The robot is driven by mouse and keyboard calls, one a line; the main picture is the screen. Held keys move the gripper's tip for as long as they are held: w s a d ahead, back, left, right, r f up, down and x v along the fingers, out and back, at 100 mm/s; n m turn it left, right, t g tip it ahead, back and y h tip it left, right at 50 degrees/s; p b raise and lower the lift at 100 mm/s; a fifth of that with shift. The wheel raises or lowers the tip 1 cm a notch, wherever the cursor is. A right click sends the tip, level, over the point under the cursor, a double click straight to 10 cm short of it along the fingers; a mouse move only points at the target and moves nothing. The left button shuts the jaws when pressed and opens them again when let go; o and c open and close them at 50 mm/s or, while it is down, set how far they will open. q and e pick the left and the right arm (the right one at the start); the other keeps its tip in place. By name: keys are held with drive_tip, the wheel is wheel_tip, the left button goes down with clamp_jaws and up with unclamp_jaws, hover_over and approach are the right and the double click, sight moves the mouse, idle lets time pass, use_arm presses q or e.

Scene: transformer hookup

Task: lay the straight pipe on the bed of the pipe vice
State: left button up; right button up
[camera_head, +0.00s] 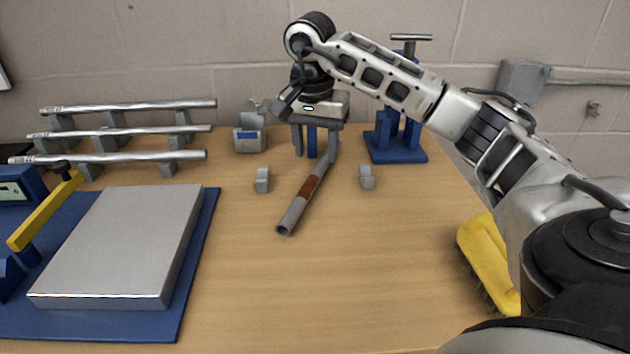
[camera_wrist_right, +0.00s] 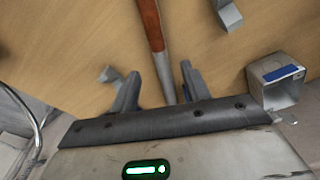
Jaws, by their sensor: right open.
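The straight pipe (camera_head: 291,214), grey with a rust-brown band, slants across the table between two small grey blocks. It also shows in the right wrist view (camera_wrist_right: 163,72). My right gripper (camera_head: 318,152) is over its far end, pointing down with fingers apart. In the wrist view, the pipe's grey end runs between the open fingers (camera_wrist_right: 157,90), with no visible grip on it. The far end is partly hidden by the gripper. What appears to be the pipe vice, a blue stand with a T-handle (camera_head: 397,150), stands behind to the right. My left gripper is out of view.
Silver tubes (camera_head: 120,131) lie on a grey rack at back left. A grey holder (camera_head: 250,144) stands behind the grey blocks (camera_head: 262,181) (camera_head: 367,177). A grey slab (camera_head: 120,245) on a blue base is left; a yellow brush (camera_head: 485,262) is right. The front middle is clear.

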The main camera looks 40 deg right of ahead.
sight(315, 174)
drive_tip(key=f, duration=0.4)
drive_tip(key=shift+s+a, duration=0.1)
drive_tip(key=shift+a, duration=0.1)
drive_tip(key=shift+f, duration=0.55)
clamp_jaws()
drive_tip(key=shift+r, duration=0.2)
